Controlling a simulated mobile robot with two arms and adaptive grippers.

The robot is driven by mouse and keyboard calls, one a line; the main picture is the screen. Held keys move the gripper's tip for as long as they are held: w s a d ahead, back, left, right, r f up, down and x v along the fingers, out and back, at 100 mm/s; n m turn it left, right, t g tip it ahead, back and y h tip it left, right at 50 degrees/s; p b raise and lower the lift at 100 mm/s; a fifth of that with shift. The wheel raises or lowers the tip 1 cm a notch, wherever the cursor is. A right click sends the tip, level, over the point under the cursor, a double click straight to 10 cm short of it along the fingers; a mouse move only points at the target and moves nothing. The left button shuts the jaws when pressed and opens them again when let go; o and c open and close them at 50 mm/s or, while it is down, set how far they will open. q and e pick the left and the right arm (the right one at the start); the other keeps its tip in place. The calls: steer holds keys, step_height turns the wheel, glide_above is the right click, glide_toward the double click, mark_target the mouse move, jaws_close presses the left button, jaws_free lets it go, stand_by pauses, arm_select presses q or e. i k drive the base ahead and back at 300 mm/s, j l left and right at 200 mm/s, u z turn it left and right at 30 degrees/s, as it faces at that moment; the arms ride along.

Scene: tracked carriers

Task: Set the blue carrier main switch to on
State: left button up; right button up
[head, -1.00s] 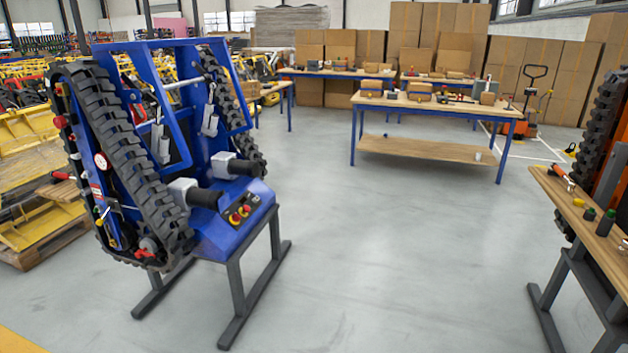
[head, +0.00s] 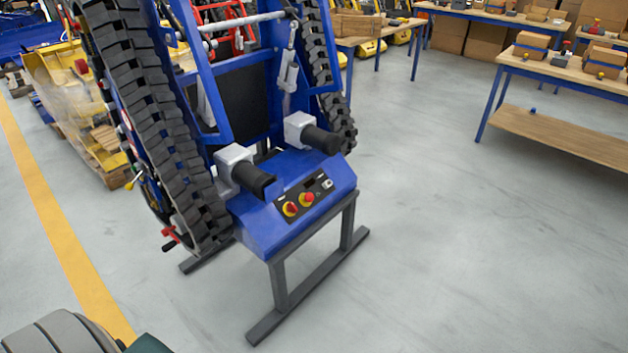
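The blue carrier (head: 254,231) stands upright on a dark grey stand left of the middle, with black rubber tracks on both sides. Its sloped blue console faces me. On the console is a dark panel with two red-and-yellow controls. The left one (head: 290,208) looks like a rotary switch with a red handle on a yellow disc; its exact setting is too small to tell. The right one (head: 307,198) looks like a red push button on yellow. A small pale control (head: 326,184) sits at the panel's right end. Neither of my grippers shows.
Two black handles (head: 322,140) on grey housings project above the console. The stand's feet (head: 272,318) reach forward along the floor. A workbench (head: 560,122) stands at the right back. Yellow machinery on a pallet (head: 86,120) is at left. The floor right of the carrier is clear.

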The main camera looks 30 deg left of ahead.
mark_target(292, 207)
steer(key=i+u, duration=0.1)
steer(key=i, duration=0.35)
steer(key=i+l+u, duration=0.1)
steer(key=i, duration=0.35)
steer(key=i+l+u, duration=0.1)
steer(key=i, duration=0.35)
